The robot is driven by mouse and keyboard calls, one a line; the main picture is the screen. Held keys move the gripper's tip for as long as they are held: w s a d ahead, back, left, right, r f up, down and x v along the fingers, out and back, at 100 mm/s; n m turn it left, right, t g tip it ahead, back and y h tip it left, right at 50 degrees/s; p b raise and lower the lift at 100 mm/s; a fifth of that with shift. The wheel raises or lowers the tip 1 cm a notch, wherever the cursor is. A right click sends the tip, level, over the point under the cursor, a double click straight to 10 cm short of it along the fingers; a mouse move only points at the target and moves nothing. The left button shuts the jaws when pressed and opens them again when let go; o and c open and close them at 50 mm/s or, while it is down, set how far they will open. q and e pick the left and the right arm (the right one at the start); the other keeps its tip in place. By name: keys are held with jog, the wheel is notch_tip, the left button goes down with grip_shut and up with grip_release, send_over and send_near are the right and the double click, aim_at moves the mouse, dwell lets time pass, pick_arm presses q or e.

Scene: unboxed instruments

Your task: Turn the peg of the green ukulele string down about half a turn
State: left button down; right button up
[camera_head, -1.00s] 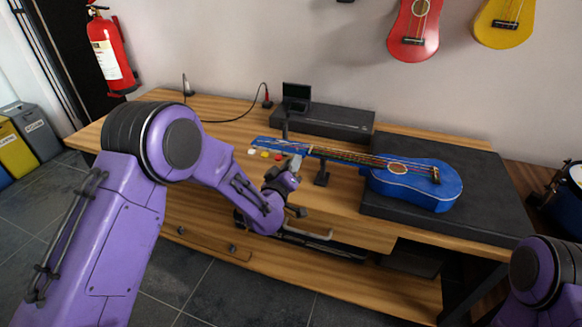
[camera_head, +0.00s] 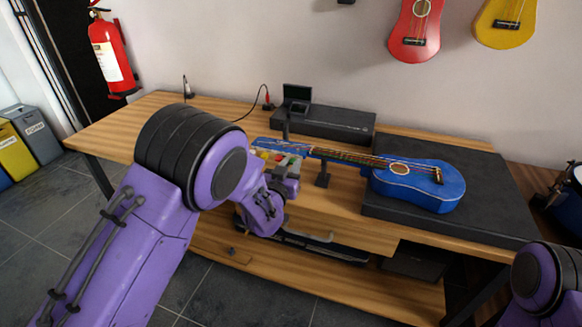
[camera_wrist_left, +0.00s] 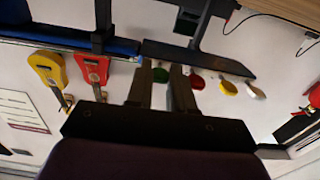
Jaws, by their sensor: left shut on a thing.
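The blue ukulele (camera_head: 432,188) lies with its body on a black platform and its neck pointing left. Its headstock carries coloured pegs along the near edge; a yellow peg (camera_head: 262,155) and a red peg (camera_head: 279,158) show. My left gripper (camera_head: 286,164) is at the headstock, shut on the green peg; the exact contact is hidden. My right gripper is out of view.
A black stand (camera_head: 322,175) is under the neck. A black case (camera_head: 340,125) with a small screen (camera_head: 297,94) stands behind on the wooden bench (camera_head: 130,130). A cable (camera_head: 250,108) runs left from it. Red (camera_head: 414,30) and yellow (camera_head: 503,22) ukuleles hang on the wall.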

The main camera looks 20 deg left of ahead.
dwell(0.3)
pick_arm(q)
jog(key=c, duration=1.3)
grip_release()
jog(key=shift+o, duration=0.2)
